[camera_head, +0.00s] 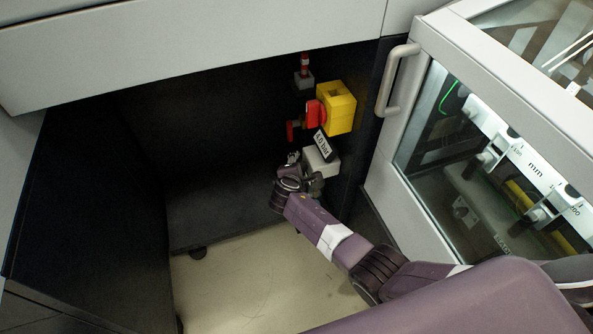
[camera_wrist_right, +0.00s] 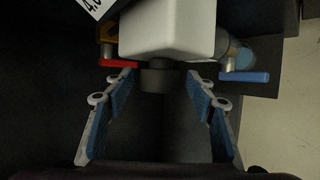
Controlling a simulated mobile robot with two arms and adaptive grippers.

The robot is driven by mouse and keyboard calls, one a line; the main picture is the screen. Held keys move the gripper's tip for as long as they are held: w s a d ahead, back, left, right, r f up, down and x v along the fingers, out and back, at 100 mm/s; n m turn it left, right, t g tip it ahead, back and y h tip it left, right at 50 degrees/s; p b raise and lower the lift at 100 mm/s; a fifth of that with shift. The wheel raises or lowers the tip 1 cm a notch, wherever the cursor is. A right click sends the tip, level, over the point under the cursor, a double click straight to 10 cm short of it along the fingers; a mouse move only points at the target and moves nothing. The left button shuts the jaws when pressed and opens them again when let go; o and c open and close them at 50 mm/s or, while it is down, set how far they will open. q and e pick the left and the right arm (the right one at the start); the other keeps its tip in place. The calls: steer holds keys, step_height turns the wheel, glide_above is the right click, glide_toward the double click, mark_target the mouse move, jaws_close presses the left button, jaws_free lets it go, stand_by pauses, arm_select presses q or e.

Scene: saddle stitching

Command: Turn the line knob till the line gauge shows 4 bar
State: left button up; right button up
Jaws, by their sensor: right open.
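The line knob (camera_wrist_right: 158,78) is a dark round knob under a white block (camera_wrist_right: 166,30) in the right wrist view. The same white block (camera_head: 322,161) shows in the head view, low on the dark recess wall. The line gauge plate (camera_head: 322,141) above it seems to read 4.0 bar, in small print; its corner (camera_wrist_right: 91,6) is cut off in the wrist view. My right gripper (camera_wrist_right: 160,84) is open, its blue-padded fingers on either side of the knob with gaps visible. In the head view my right gripper (camera_head: 298,172) is just below and left of the block. My left gripper is out of view.
A yellow box (camera_head: 338,105) with a red part (camera_head: 314,113) sits above the gauge. A red lever (camera_wrist_right: 118,63) and a blue lever (camera_wrist_right: 245,76) flank the white block. A glass-panelled door with a grey handle (camera_head: 394,80) stands right. The recess is empty to the left.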

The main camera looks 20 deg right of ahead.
steer(key=v, duration=1.2)
steer(key=shift+f, duration=0.1)
